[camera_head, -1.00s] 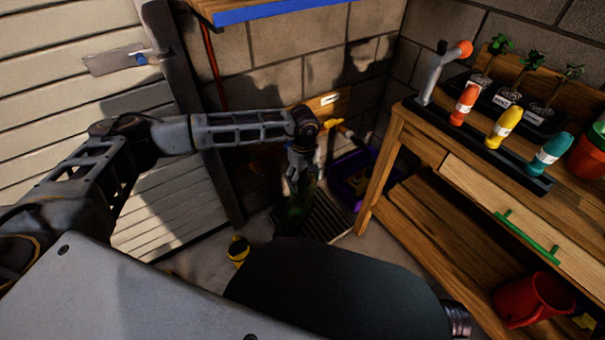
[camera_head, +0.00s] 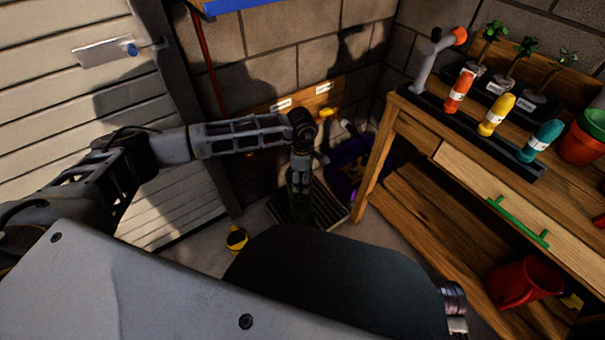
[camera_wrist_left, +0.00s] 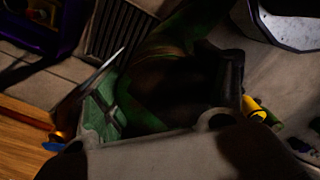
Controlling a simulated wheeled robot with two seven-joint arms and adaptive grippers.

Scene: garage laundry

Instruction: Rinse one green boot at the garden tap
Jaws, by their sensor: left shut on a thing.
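My left gripper (camera_head: 300,187) is shut on a dark green boot (camera_head: 297,207), held below the wrist over the floor grate (camera_head: 328,208). The boot is mostly in shadow, and the gripper hides part of it. In the left wrist view the boot (camera_wrist_left: 180,48) fills the middle, with the grate (camera_wrist_left: 118,28) behind it. The yellow garden tap (camera_head: 326,114) is on the wall board, above and to the right of the gripper. I cannot tell whether water runs. My right gripper is not in view.
A purple tub (camera_head: 342,178) stands in the corner beside the grate. A wooden bench (camera_head: 405,150) with bottles and pots is on the right. A small yellow and black item (camera_head: 237,239) stands on the floor left of the grate. A slatted door (camera_head: 60,110) is at the left.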

